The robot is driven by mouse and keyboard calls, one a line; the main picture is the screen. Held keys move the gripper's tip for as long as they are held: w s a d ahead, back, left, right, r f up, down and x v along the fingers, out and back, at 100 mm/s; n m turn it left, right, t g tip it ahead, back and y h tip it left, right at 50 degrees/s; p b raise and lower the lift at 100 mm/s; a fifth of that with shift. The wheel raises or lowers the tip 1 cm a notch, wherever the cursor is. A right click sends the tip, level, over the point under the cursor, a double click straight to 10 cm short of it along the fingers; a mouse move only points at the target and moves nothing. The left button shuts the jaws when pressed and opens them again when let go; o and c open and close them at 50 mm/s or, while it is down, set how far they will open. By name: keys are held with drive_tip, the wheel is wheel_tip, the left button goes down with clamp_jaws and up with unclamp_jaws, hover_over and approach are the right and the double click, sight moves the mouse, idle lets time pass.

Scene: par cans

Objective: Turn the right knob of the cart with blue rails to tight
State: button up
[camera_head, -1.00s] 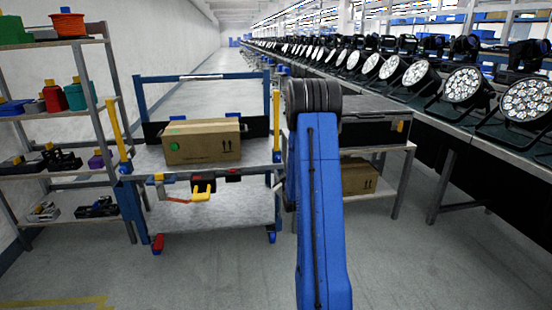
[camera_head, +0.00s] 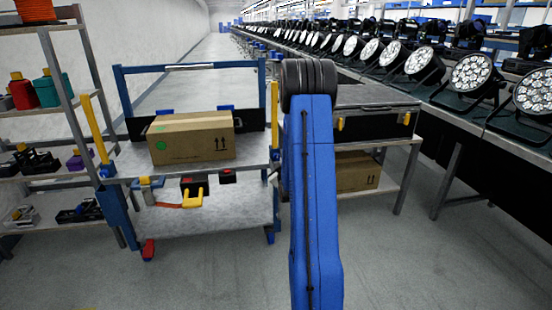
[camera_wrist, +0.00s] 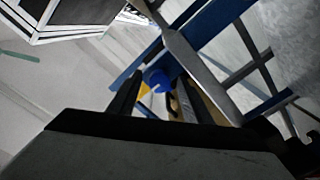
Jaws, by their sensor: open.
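The cart with blue rails (camera_head: 190,68) stands left of my arm in the head view, with a yellow post at each front corner. A small blue part (camera_head: 274,155) sits low on its right yellow post (camera_head: 275,115), partly beside my arm. In the wrist view a rounded blue knob (camera_wrist: 157,76) shows just beyond and between my fingertips, with a yellow piece beside it. My gripper (camera_wrist: 158,84) is open, its two dark fingers on either side of the knob in the picture. I cannot tell whether they touch it. In the head view my arm hides the gripper.
A cardboard box (camera_head: 192,139) lies on the cart's top deck. A shelf rack (camera_head: 85,75) stands at the left. Foreground floor is clear.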

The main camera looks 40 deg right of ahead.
drive_tip(key=shift+c, duration=0.7)
drive_tip(key=c, duration=0.9)
drive_tip(key=shift+c, duration=0.2)
